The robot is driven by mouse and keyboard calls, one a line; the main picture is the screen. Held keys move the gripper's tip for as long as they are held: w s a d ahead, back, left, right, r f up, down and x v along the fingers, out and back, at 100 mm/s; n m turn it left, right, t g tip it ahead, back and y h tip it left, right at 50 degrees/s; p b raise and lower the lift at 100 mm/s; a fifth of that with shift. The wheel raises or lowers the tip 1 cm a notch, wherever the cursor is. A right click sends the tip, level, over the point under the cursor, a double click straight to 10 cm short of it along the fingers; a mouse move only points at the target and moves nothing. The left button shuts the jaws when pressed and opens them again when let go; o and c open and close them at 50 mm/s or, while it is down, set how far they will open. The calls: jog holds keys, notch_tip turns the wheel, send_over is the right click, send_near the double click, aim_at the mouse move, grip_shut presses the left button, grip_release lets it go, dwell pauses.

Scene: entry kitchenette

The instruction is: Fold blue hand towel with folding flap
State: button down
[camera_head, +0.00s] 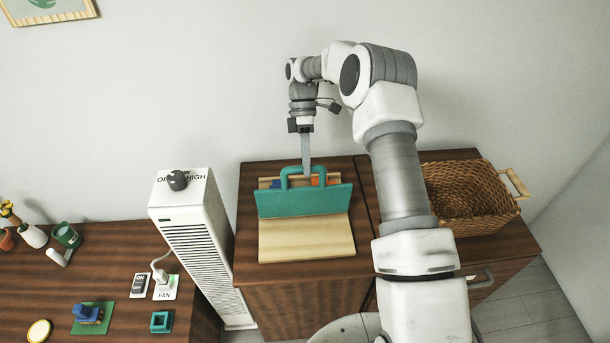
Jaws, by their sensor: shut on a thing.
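My gripper (306,170) is shut on the teal handle (285,176) of the folding flap (302,204). The flap is a teal panel that appears raised and tilted across the middle of a pale wooden folding board (305,242). The board lies on the dark wood cabinet top. I cannot make out the blue hand towel clearly. A small blue patch (276,184) shows behind the flap, with an orange patch (317,181) to its right. The flap hides most of what lies behind it.
A wicker basket (468,190) stands right of my arm on the cabinet (247,240). A white tower fan (188,235) stands left of the cabinet. A lower table (100,265) at left holds a switch plate, plug, small pots and blocks. The board's near half is bare.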

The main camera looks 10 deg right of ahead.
jog(key=shift+w+d+f, duration=0.15)
jog(key=shift+w+f, duration=0.15)
jog(key=shift+w, duration=0.55)
jog(key=shift+w+d+f, duration=0.1)
jog(key=shift+w+f, duration=0.15)
jog(key=shift+w, duration=0.6)
jog(key=c, duration=0.7)
grip_release()
jog(key=shift+w, duration=0.2)
jog(key=shift+c, duration=0.2)
jog(key=s+d+r+b, duration=0.2)
jog(key=s+d+r, duration=0.3)
jog(key=d+r, duration=0.5)
jog(key=shift+d+r, duration=0.25)
jog(key=shift+r, duration=0.35)
